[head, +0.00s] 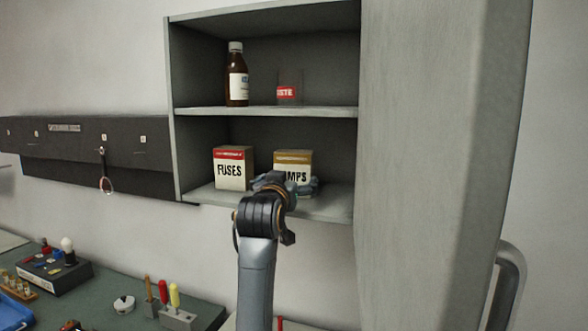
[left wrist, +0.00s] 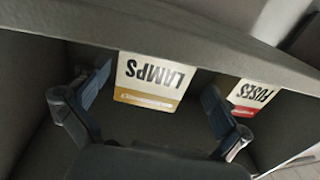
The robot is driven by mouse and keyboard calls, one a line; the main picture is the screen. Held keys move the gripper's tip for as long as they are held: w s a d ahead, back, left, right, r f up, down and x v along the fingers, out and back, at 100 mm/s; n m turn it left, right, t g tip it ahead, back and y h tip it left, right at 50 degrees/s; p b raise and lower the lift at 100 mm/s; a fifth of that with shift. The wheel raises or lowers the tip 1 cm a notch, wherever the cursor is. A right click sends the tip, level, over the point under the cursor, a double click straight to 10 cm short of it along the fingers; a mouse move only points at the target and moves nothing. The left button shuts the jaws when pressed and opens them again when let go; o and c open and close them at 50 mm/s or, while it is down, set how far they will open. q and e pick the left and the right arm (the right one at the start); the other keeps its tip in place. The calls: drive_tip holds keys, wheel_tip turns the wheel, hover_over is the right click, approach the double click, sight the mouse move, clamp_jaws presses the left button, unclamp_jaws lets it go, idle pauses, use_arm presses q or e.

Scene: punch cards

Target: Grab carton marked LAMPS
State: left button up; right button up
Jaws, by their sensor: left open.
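The LAMPS carton (head: 293,160), cream with a tan top band, stands on the lower shelf of the grey cabinet. My left gripper (head: 287,184) is in front of it in the head view and hides its lower part and the first letters of its label. In the left wrist view the LAMPS carton (left wrist: 151,80) appears upside down, between the two spread fingers of my left gripper (left wrist: 150,92). The gripper is open and nothing is clamped in it. Whether a finger touches the carton I cannot tell. My right gripper is not in view.
A FUSES carton (head: 231,170) with a red band stands just left of the LAMPS carton, near one finger. The upper shelf (head: 265,111) holds a brown bottle (head: 237,75) and a red-labelled glass container (head: 289,91). The cabinet side panel (head: 430,150) closes off the right.

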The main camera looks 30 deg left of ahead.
sight(292, 178)
use_arm(q)
drive_tip(key=shift+w+a+r+p, duration=0.1)
drive_tip(key=shift+w+r+p, duration=0.05)
drive_tip(key=shift+w+p, duration=0.2)
drive_tip(key=p+x, duration=0.2)
drive_tip(key=x, duration=0.1)
drive_tip(key=shift+w+p, duration=0.2)
drive_tip(key=shift+p, duration=0.2)
drive_tip(key=shift+w+a+f, duration=0.1)
drive_tip(key=shift+w+f, duration=0.1)
drive_tip(key=shift+w, duration=0.35)
drive_tip(key=c, duration=1.1)
